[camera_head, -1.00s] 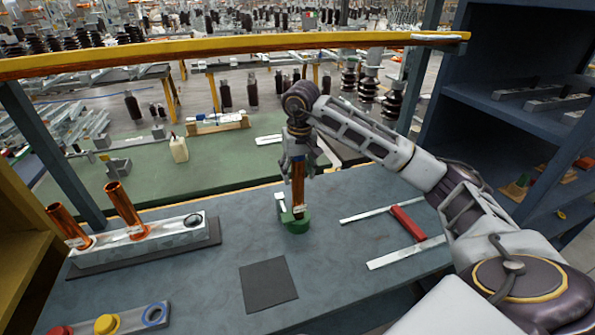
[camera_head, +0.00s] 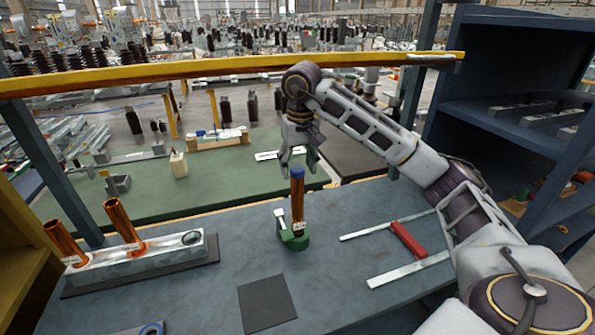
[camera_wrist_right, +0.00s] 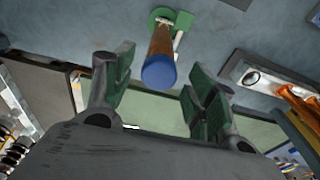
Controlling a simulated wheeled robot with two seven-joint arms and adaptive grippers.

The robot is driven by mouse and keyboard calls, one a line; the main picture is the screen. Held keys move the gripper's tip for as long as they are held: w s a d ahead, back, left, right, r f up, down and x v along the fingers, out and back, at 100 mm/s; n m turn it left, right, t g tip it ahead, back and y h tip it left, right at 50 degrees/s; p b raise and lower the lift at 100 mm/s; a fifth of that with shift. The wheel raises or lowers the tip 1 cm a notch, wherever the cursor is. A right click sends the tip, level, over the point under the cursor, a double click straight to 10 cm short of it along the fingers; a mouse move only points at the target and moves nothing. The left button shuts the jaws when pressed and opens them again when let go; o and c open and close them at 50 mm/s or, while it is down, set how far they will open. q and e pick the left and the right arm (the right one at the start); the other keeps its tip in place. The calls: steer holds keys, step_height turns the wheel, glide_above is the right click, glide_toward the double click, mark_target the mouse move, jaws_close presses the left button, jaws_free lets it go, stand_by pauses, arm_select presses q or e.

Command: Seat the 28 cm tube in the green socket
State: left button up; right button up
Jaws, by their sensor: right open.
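A copper tube (camera_head: 298,200) with a blue top end stands upright in the green socket (camera_head: 294,238) on the grey bench. A white label shows low on the tube. How deep the tube sits is hidden inside the socket. My left gripper is not in view.
Two more copper tubes (camera_head: 124,222) stand in a metal rack (camera_head: 165,250) at the left; one rack hole is empty. A dark square mat (camera_head: 267,302) lies in front. A red-handled metal frame (camera_head: 408,240) lies right. A yellow rail (camera_head: 230,67) crosses behind.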

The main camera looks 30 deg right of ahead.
step_height(320, 180, up, 2)
steer(key=shift+s+r, duration=0.1)
steer(key=shift+s, duration=0.05)
steer(key=shift+r+p, duration=0.35)
steer(key=shift+r, duration=0.1)
steer(key=shift+s+r, duration=0.1)
steer(key=shift+r, duration=0.15)
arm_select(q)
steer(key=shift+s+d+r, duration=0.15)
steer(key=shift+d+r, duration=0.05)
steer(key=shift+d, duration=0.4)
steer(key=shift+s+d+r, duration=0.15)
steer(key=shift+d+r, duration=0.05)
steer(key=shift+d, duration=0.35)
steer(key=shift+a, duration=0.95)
